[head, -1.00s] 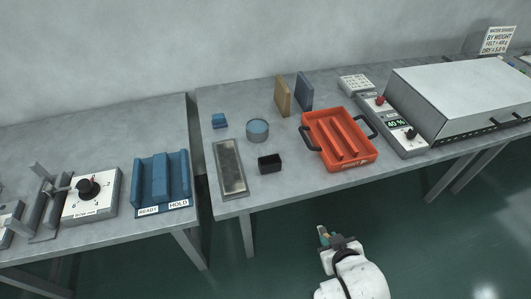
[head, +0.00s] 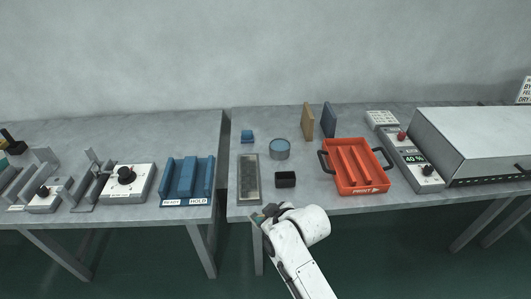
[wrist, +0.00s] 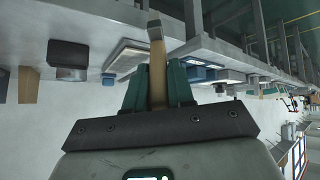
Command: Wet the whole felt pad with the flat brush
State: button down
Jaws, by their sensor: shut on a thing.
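The felt pad (head: 249,182) lies in a narrow grey frame near the left front of the middle table in the head view. It looks dull grey-beige; I cannot tell which parts are wet. My gripper (head: 262,214) is at the table's front edge, just in front of the pad and apart from it. In the wrist view, the green jaws (wrist: 158,88) are shut on the wooden handle of the flat brush (wrist: 157,66), which points away from the gripper. The brush is barely visible in the head view.
A small black box (head: 285,180) stands right of the pad. A blue block (head: 247,136) lies behind it. An orange tray (head: 348,184) with dark handles is further right. A blue rack (head: 187,180) stands on the left table, across a gap.

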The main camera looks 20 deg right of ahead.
jog(key=w+d+r+n+g+y, duration=0.1)
jog(key=w+d+r+n+y, duration=0.15)
jog(key=w+r, duration=0.35)
jog(key=w+d+r+n+g+y, duration=0.1)
jog(key=w+d+r+n, duration=0.2)
jog(key=r, duration=0.5)
jog(key=shift+m, duration=0.65)
jog(key=f+b, duration=0.1)
jog(key=f, duration=0.1)
jog(key=w+f+b, duration=0.1)
jog(key=f, duration=0.1)
jog(key=shift+f+b, duration=0.4)
jog(key=shift+a+r, duration=0.1)
jog(key=shift+a, duration=0.05)
